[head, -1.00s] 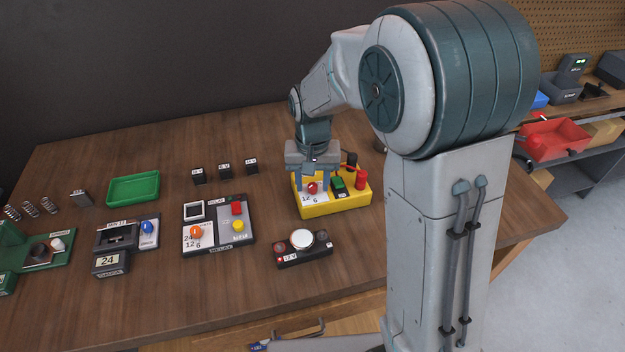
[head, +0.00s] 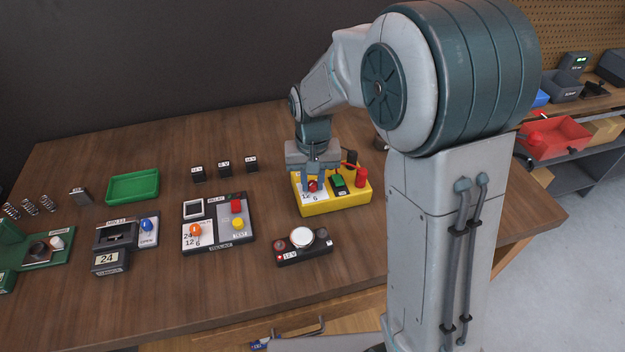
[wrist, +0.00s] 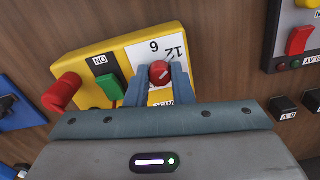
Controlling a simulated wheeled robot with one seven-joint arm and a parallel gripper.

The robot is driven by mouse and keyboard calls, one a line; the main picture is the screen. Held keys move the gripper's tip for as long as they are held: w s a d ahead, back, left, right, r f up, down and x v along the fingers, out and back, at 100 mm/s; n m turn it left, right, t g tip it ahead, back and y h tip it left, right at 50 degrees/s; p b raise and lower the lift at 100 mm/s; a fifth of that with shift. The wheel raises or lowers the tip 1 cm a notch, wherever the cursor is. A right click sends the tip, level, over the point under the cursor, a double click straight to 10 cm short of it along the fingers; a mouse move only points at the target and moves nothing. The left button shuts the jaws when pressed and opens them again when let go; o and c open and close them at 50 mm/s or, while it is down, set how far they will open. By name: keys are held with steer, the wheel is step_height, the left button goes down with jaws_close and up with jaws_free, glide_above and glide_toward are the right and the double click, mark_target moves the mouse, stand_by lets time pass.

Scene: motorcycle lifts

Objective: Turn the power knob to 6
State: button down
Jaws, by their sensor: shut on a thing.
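The power knob (wrist: 160,72) is red and round, on the white label plate (wrist: 147,55) of a yellow box (head: 335,208). In the wrist view, 6 and 12 are printed beyond the knob, with 12 to the right of 6. A pale line on the knob slants up-right, roughly toward the 12; its exact setting is hard to read. My gripper (wrist: 160,82) has its two blue fingers on either side of the knob, shut on it. In the head view the knob (head: 313,186) is partly hidden by the fingers (head: 313,184).
On the same box are a green rocker switch (wrist: 110,90) marked ON and a red post (wrist: 62,92). A black-and-grey relay tester (head: 218,240) stands to the left, and a black gauge unit (head: 305,250) in front. Bare tabletop (head: 330,280) lies nearer the front edge.

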mark_target(312, 183)
steer(key=n+b, duration=0.1)
steer(key=n, duration=0.4)
steer(key=n+b, duration=0.1)
steer(key=n, duration=0.4)
steer(key=shift+n, duration=0.4)
stand_by(0.4)
steer(key=c, duration=1.3)
jaws_free()
steer(key=shift+o, duration=0.2)
steer(key=shift+r, duration=0.15)
step_height(312, 183, up, 14)
steer(key=shift+f+b, duration=0.2)
steer(key=shift+b, duration=0.1)
